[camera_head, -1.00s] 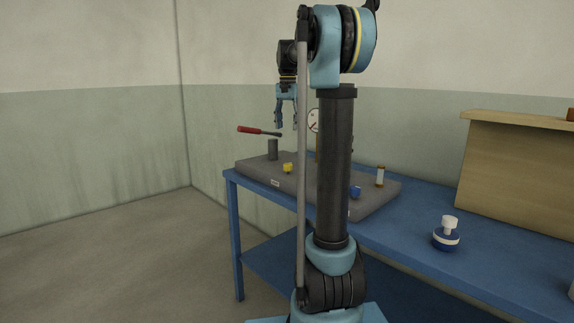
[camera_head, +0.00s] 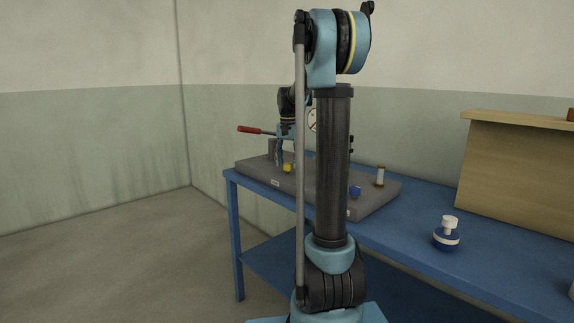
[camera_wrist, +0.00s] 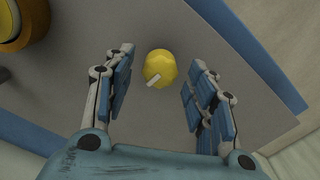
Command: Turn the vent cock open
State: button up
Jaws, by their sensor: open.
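A small yellow knob (camera_head: 287,168) stands near the front edge of the grey slab (camera_head: 255,174) on the blue table. In the wrist view the yellow knob (camera_wrist: 159,67) is seen from above with a short white pointer mark on its lower side. No readable label shows which fitting is the vent cock. My gripper (camera_head: 285,155) points down over this knob. In the wrist view my gripper (camera_wrist: 161,62) is open, one finger on each side of the knob with gaps between. Whether the fingertips are down to knob height cannot be told.
A red-handled lever (camera_head: 248,129) rises beside a dark post. A white gauge (camera_head: 312,121) is partly hidden behind my arm. A blue knob (camera_head: 355,192) and a small white-and-brown cylinder (camera_head: 380,175) stand right. A blue-white bottle (camera_head: 446,234) and wooden board (camera_head: 515,170) are farther right.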

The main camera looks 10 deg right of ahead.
jog(key=shift+f, duration=0.45)
jog(key=c, duration=1.1)
jog(key=shift+o, duration=0.2)
jog(key=shift+n, duration=1)
jog(key=o, duration=1.1)
jog(key=shift+c, duration=0.2)
